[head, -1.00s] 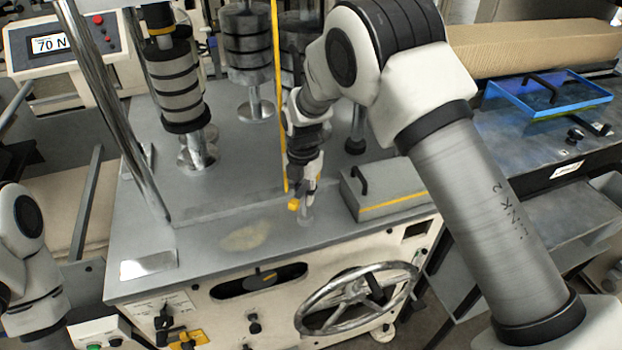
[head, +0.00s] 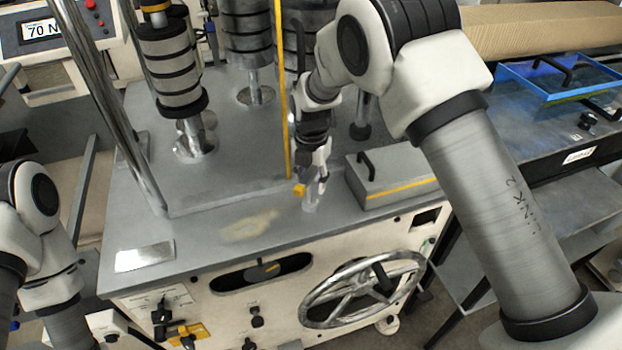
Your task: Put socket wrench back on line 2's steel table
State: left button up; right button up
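I cannot make out a socket wrench with certainty. My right gripper (head: 312,182) points down low over the grey steel top (head: 210,200) of the machine, left of a grey box. A small pale metal piece (head: 310,203) shows at its fingertips; it may be part of the wrench. A small yellow part (head: 299,190) is beside the fingers; I cannot tell what it belongs to. The finger gap is too small to read. My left arm shows at the left edge, but its gripper is out of view.
A grey lidded box (head: 385,177) with a yellow stripe stands just right of the gripper. A yellow upright (head: 282,90) and stacked weight columns (head: 172,70) rise behind. A handwheel (head: 362,290) is on the front panel. A blue tray (head: 560,78) lies at right.

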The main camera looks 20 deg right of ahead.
jog(key=shift+w+a+r, duration=0.1)
jog(key=shift+w+r, duration=0.1)
notch_tip(320, 180, up, 11)
jog(key=b, duration=0.3)
jog(key=shift+s+f+b, duration=0.15)
jog(key=shift+f+b, duration=0.05)
jog(key=shift+b, duration=0.2)
jog(key=shift+r, duration=0.45)
